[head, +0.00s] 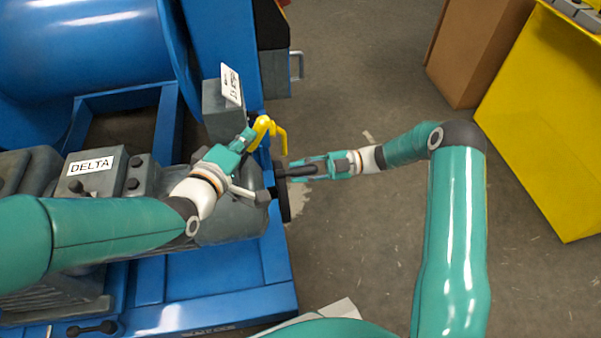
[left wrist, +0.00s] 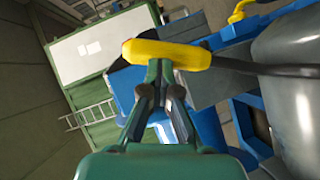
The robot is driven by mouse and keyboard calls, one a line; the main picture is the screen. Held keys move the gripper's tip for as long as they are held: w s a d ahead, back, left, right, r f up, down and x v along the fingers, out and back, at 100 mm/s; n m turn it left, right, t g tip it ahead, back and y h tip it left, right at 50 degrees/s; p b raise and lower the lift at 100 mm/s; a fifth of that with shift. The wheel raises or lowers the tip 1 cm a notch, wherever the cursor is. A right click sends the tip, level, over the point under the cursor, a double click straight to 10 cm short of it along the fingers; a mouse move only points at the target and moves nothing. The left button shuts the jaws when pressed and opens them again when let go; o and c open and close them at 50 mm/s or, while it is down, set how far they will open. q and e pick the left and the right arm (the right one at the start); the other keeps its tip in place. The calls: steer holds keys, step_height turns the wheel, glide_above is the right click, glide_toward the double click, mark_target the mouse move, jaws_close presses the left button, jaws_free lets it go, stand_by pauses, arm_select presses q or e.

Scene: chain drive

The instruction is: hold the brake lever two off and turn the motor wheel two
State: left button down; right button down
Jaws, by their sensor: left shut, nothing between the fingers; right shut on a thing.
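A yellow-gripped lever (head: 261,128) stands at the end of the grey motor, in the middle of the head view. In the left wrist view its yellow grip (left wrist: 168,54) on a dark rod lies across my fingertips. My left gripper (head: 247,136) is shut with nothing between its fingers, its tips at the yellow grip; touching or just apart I cannot tell. The dark motor wheel (head: 283,196) shows nearly edge-on at the motor's end. My right gripper (head: 295,171) comes from the right and is shut on the wheel's dark handle (head: 283,173).
A second yellow bar (head: 281,139) is close beside the lever. A grey box with a white label (head: 231,85) stands behind it. A box labelled DELTA (head: 92,166) is at the left, on the blue frame (head: 220,287). Brown and yellow boxes (head: 545,120) stand right; the floor between is clear.

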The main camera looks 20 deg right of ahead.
steer(key=shift+d, duration=0.1)
steer(key=c, duration=0.9)
jaws_free()
